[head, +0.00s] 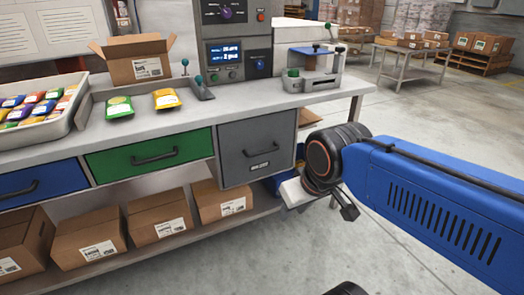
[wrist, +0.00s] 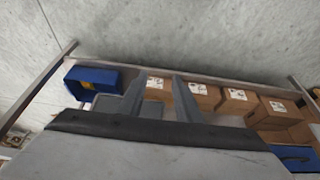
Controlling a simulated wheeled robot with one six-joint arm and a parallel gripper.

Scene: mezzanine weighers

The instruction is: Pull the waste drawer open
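The grey drawer (head: 256,150) hangs under the right end of the workbench, with a dark handle (head: 263,149) and a small label below it, too small to read. It looks closed and is most likely the waste drawer. My gripper (head: 322,203) is to the right of the drawer in the head view, apart from the handle and partly hidden by my arm. In the wrist view my gripper (wrist: 154,82) shows two fingers spread apart with nothing held between them. I cannot clearly make out the handle in the wrist view.
A green drawer (head: 150,155) and a blue drawer (head: 38,184) are left of the grey one. Cardboard boxes (head: 160,218) stand on the lower shelf. A blue bin (wrist: 92,80) shows beneath the bench. A clamp fixture (head: 312,72) stands on top. Floor in front is clear.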

